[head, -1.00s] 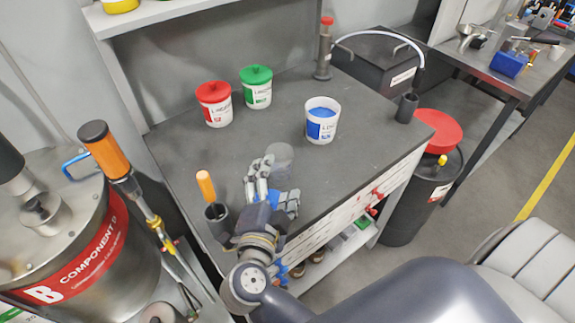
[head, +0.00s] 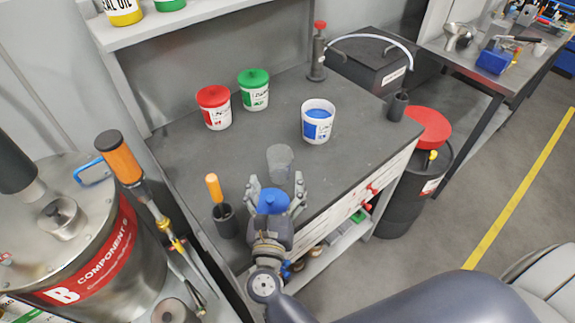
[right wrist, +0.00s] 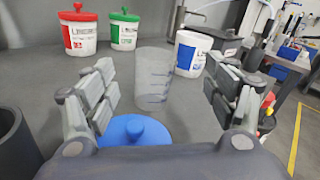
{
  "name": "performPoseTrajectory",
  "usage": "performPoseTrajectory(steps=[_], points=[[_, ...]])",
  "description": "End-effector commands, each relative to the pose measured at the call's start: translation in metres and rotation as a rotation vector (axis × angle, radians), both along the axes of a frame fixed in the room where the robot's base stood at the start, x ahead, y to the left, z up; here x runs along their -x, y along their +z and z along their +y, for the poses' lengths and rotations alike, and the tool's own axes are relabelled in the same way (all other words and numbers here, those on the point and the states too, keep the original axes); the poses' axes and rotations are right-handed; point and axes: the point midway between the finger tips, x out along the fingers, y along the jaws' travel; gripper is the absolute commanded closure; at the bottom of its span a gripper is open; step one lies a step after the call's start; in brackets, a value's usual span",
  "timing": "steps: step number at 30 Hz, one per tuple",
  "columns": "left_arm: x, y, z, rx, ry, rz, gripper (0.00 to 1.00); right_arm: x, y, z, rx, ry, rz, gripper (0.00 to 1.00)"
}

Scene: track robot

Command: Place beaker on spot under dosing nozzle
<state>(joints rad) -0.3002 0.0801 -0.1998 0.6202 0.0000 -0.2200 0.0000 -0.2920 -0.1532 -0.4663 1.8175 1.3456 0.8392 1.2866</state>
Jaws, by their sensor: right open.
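A clear beaker (head: 279,162) stands upright on the dark worktop, near its front edge. It also shows in the right wrist view (right wrist: 153,80). My right gripper (head: 276,184) is open and empty, just in front of the beaker, with its fingers spread to either side. In the right wrist view the beaker appears between the fingers, and I see no contact. A blue lid (right wrist: 134,131) with a knob lies between the palm and the beaker. My left gripper is not in view. I cannot identify the dosing nozzle or the spot under it with certainty.
Red-lidded (head: 214,108) and green-lidded (head: 254,92) tubs stand behind. A dark holder with an orange-handled tool (head: 224,215) is close left. A red-topped pump (head: 318,55) stands at the back.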

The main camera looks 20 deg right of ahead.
Motion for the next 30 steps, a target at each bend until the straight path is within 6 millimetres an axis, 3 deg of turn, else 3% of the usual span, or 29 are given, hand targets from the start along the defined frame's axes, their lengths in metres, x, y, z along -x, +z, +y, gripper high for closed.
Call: performPoseTrajectory(steps=[8, 15, 23, 30], points=[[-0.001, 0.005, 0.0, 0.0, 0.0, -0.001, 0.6, -0.007, -0.004, 0.004, -0.164, 0.028, -0.072, 0.22], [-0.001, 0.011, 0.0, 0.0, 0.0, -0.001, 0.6, -0.041, -0.003, -0.01, -0.166, 0.03, -0.075, 0.22], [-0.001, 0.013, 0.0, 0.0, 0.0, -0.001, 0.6, -0.061, -0.005, -0.018, -0.165, 0.03, -0.074, 0.22], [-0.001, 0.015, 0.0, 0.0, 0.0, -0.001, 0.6, -0.094, -0.007, -0.031, -0.165, 0.03, -0.074, 0.22]])
